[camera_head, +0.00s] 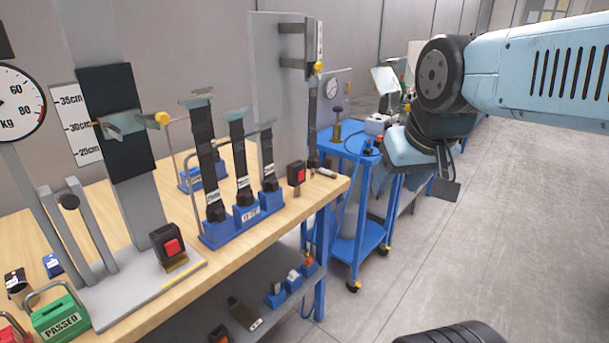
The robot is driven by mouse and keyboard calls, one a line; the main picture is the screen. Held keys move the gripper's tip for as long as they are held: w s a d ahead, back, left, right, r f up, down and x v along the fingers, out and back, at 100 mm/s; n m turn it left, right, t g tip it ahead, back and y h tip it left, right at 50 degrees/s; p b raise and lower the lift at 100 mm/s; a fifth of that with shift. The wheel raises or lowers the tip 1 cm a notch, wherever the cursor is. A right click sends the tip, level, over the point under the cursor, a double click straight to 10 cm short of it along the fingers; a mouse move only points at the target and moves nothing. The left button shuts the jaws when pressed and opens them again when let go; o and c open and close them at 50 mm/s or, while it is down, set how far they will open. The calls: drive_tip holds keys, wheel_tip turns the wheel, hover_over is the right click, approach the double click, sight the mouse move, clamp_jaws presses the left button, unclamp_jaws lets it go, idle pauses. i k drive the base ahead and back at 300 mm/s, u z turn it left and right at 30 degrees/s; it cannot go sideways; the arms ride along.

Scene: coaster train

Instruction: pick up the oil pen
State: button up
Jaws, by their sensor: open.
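A small pen-like cylinder (326,173), dark with a pale end, lies on the wooden bench top near its far right corner. It may be the oil pen, but it is too small to tell for certain. My gripper (447,181) hangs at the right, over the floor and to the right of the blue cart. It is apart from the bench and holds nothing that I can see. Its dark fingers are small in view and partly hidden by the wrist.
The wooden bench (254,237) carries a blue rack (246,226) of upright black straps, a red-button box (297,174) and a grey stand with a dial (14,103). A blue cart (350,147) stands beyond its right end. The grey floor at right is mostly clear.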

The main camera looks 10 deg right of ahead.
sight(333, 175)
drive_tip(key=u, duration=0.05)
drive_tip(key=k, duration=0.45)
drive_tip(key=z, duration=0.4)
drive_tip(key=i, duration=1.1)
drive_tip(key=z, duration=0.55)
